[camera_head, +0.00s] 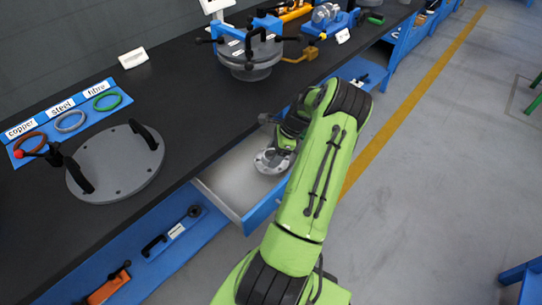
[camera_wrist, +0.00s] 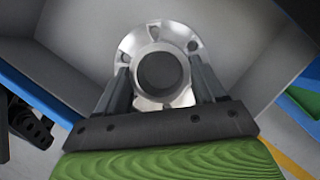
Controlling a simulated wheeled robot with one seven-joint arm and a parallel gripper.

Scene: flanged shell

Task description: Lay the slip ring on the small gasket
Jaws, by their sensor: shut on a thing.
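The slip ring, a silver flanged ring with bolt holes and a raised round hub (camera_wrist: 136,44), is in the open drawer. It also shows in the head view (camera_head: 264,165), partly covered by my arm. My gripper (camera_wrist: 160,80) has one finger on each side of the hub and is shut on it. I cannot tell whether the ring touches the drawer floor. Copper (camera_head: 30,142), steel (camera_head: 69,121) and green fibre (camera_head: 107,101) rings lie on a blue mat at the left of the bench. I cannot tell which thing is the small gasket.
The open drawer (camera_head: 222,192) has raised walls around my gripper. A grey round cover (camera_head: 117,165) with black handles lies on the dark bench (camera_head: 185,95). A grey flanged shell (camera_head: 248,67) with black-handled clamps stands farther back. The bench between them is clear.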

